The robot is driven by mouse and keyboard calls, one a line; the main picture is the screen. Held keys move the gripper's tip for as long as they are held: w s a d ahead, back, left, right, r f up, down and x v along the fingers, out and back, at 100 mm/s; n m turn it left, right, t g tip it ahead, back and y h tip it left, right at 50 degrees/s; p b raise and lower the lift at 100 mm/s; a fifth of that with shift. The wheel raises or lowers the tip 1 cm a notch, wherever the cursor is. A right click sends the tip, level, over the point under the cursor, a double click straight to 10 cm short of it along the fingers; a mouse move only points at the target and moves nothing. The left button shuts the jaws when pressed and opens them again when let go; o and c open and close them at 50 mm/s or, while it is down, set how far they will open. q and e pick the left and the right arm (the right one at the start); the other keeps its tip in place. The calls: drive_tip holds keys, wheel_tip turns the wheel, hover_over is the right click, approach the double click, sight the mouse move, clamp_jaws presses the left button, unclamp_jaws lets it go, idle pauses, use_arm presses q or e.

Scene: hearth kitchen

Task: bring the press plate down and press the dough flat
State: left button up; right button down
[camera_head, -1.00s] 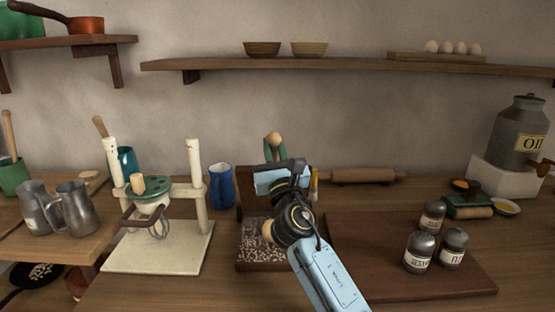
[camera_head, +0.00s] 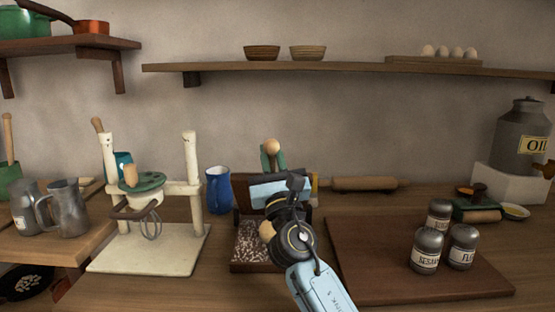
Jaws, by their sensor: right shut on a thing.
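The press (camera_head: 238,257) is a dark wooden piece in the middle of the counter, with a pale speckled base surface. Its press plate (camera_head: 242,196) stands raised at the back, mostly hidden behind my gripper. A green upright part with a wooden knob (camera_head: 272,147) rises above it. A tan rounded thing (camera_head: 266,229), possibly the dough, shows over the base, partly hidden by my wrist. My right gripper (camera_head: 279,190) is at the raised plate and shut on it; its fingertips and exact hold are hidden. My left gripper is not in view.
A brown board (camera_head: 370,282) with several labelled shakers (camera_head: 428,251) lies on the right. A cream stand (camera_head: 190,150) with a whisk and a blue jug (camera_head: 218,189) are on the left. A rolling pin (camera_head: 364,184) lies behind. A shelf (camera_head: 345,67) runs above.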

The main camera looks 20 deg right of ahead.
drive_tip(key=shift+s+a+f, duration=0.2)
drive_tip(key=shift+s+f, duration=0.15)
drive_tip(key=shift+f, duration=0.1)
use_arm(q)
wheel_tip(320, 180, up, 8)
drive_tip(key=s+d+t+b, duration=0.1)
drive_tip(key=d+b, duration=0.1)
drive_tip(key=b, duration=0.1)
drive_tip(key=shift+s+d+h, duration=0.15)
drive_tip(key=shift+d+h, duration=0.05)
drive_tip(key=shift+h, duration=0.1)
use_arm(e)
drive_tip(key=w+a+f+v, duration=0.1)
drive_tip(key=v, duration=0.9)
drive_tip(key=shift+a, duration=0.4)
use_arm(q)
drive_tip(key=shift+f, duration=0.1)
use_arm(e)
drive_tip(key=c, duration=1.4)
unclamp_jaws()
drive_tip(key=shift+a, duration=0.15)
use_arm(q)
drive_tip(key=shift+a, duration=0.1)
use_arm(e)
drive_tip(key=shift+r, duration=0.1)
